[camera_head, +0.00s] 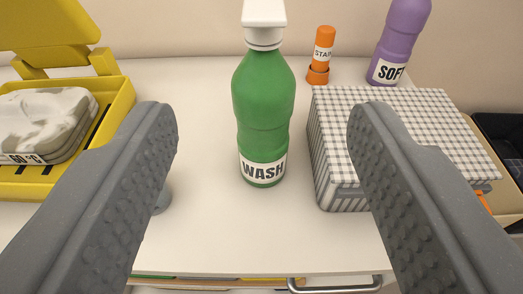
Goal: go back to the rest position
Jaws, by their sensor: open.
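My gripper (263,130) is open and empty, its two grey studded fingers wide apart in the foreground. Between the fingers and beyond them, a green bottle (263,105) labelled WASH with a white cap stands upright on the white top (225,235). The fingers do not appear to touch it. The right finger covers part of a checked box (335,150), and the left finger covers part of a small grey round thing (163,199).
A yellow open case (118,95) at left holds a grey-white block (45,118) marked 60 °C. An orange STAIN stick (322,55) and a purple SOFT bottle (399,40) stand at the back. A dark bin (500,135) is at far right. A metal handle (335,287) shows at the front edge.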

